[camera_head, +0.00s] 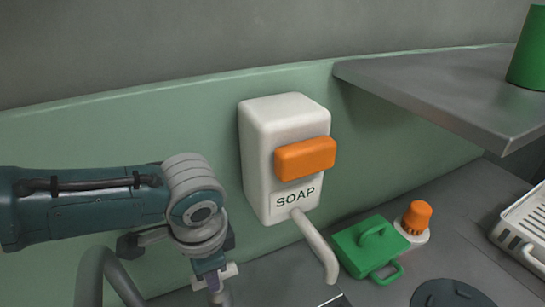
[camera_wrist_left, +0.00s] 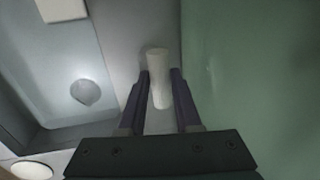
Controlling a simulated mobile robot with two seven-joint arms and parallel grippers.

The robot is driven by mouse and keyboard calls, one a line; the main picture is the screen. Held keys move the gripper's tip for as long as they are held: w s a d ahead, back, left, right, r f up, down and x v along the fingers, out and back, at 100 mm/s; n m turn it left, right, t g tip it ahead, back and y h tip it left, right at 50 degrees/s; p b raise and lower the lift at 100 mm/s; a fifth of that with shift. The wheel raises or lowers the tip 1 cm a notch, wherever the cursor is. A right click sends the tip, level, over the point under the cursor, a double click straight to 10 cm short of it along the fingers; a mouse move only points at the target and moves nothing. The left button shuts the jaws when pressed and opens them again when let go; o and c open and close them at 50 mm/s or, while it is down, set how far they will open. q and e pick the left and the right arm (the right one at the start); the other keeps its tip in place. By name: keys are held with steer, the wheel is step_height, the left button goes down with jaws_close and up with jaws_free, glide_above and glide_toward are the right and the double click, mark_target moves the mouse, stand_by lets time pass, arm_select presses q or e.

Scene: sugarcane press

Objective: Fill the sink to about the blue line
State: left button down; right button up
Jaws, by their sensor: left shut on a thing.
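My left gripper (camera_head: 212,283) points down at the lower edge of the head view. In the left wrist view its two dark fingers (camera_wrist_left: 161,98) are shut on a pale, upright cylindrical handle (camera_wrist_left: 158,80). A small part of a pale piece (camera_head: 229,271) shows beside the fingers in the head view. A grey basin, which looks like the sink (camera_wrist_left: 50,75), lies left of the fingers in the wrist view, with a round drain-like disc (camera_wrist_left: 85,92). A curved grey pipe (camera_head: 92,262) stands left of the gripper. No blue line shows, and I cannot tell the water level. My right gripper is not in view.
A white soap dispenser (camera_head: 257,150) with an orange push block (camera_head: 305,157) and a spout (camera_head: 316,247) is on the green wall. A green handled item (camera_head: 357,258) and an orange knob (camera_head: 417,217) sit right of it. A grey shelf (camera_head: 440,85) juts out above.

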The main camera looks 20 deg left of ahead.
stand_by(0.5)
arm_select(q)
steer(key=c, duration=0.6)
jaws_free()
steer(key=r+p, duration=0.1)
steer(key=r, duration=0.2)
steer(key=s+d+r+p, duration=0.1)
steer(key=r, duration=0.2)
steer(key=r+p, duration=0.1)
steer(key=r, duration=0.2)
steer(key=shift+s+d+r, duration=0.15)
steer(key=shift+d+r, duration=0.1)
steer(key=shift+r, duration=0.15)
